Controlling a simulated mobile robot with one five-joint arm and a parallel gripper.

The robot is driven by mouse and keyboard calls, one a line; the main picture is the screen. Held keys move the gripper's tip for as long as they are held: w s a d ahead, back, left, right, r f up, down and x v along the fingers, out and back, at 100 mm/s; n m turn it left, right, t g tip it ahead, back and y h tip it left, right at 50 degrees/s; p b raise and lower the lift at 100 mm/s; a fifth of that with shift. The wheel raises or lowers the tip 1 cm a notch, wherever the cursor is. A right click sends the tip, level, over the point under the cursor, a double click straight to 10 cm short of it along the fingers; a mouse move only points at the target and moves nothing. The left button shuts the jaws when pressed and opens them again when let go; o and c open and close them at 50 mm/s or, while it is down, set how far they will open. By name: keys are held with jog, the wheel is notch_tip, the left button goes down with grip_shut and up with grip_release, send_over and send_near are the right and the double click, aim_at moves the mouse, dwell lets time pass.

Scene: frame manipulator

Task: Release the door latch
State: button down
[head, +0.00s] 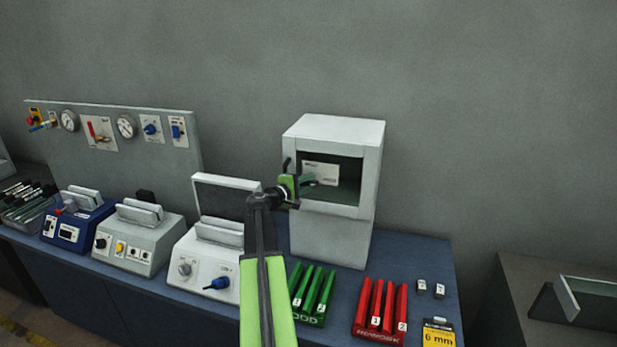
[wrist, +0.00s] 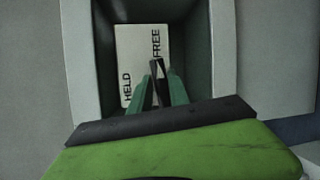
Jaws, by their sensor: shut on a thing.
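The white cabinet (head: 335,235) stands at the back of the blue bench with a dark recess in its upper front. Inside the recess is a pale label plate (head: 322,171); in the wrist view the plate (wrist: 142,45) reads HELD at left and FREE at right. A dark latch lever (wrist: 157,72) stands in front of the plate, between the two words. My gripper (head: 306,181) reaches into the recess. In the wrist view its green fingers (wrist: 161,92) are shut on the lever. The lever's base is hidden behind the fingers.
The recess walls (wrist: 201,50) surround my fingers closely. Below the cabinet stand a green rack (head: 310,319) and a red rack (head: 378,336). White bench devices (head: 137,247) and a gauge panel (head: 160,170) are to the left. A yellow 6 mm card (head: 438,335) lies at front right.

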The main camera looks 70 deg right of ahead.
jog(key=shift+r+m, duration=0.25)
jog(key=shift+m, duration=0.35)
jog(key=shift+f+m+t, duration=0.3)
jog(key=shift+t, duration=0.1)
jog(key=c, duration=1.3)
grip_release()
jog(key=shift+o, duration=0.2)
jog(key=shift+r, duration=0.1)
jog(key=p+v, duration=0.3)
jog(key=v, duration=1.4)
jog(key=shift+r+p, duration=0.3)
jog(key=shift+p, duration=0.05)
jog(key=shift+w, duration=0.1)
